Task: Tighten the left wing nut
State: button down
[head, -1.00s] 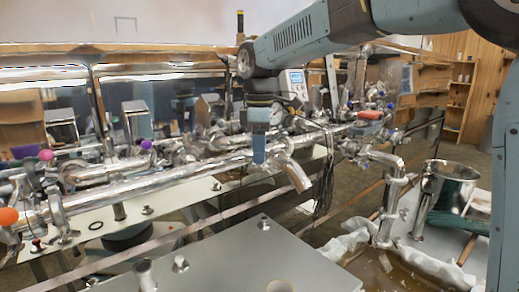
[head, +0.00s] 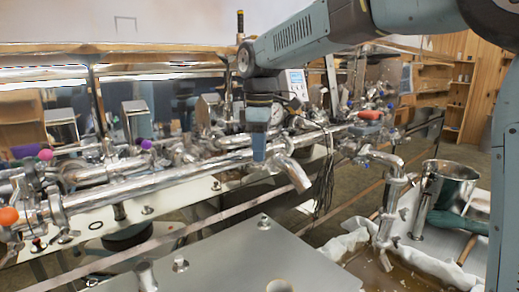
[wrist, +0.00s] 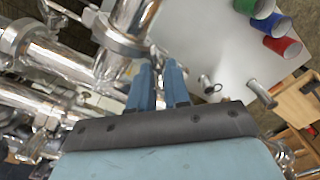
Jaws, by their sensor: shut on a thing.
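My gripper (wrist: 159,78) shows in the wrist view as two blue fingers reaching in beside a steel pipe clamp (wrist: 118,36). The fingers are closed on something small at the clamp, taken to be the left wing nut. The nut itself is hidden between the fingertips, so its angle cannot be told. In the head view my gripper (head: 258,155) points down at the long steel pipe (head: 150,184), just left of an angled pipe end (head: 293,173).
Steel pipes and clamps crowd around my gripper. Below is a grey metal tabletop (head: 225,262) with small fittings. A steel pot (head: 447,186) stands at right near a vertical pipe (head: 391,210). Red (wrist: 269,24) and blue (wrist: 284,46) cups lie top right in the wrist view.

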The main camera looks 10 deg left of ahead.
jog(key=shift+w+m, duration=0.1)
jog(key=shift+m, duration=0.9)
jog(key=c, duration=1.1)
grip_release()
jog(key=shift+r, duration=0.1)
notch_tip(320, 180, up, 14)
jog(key=shift+f, duration=0.25)
jog(key=shift+w, duration=0.1)
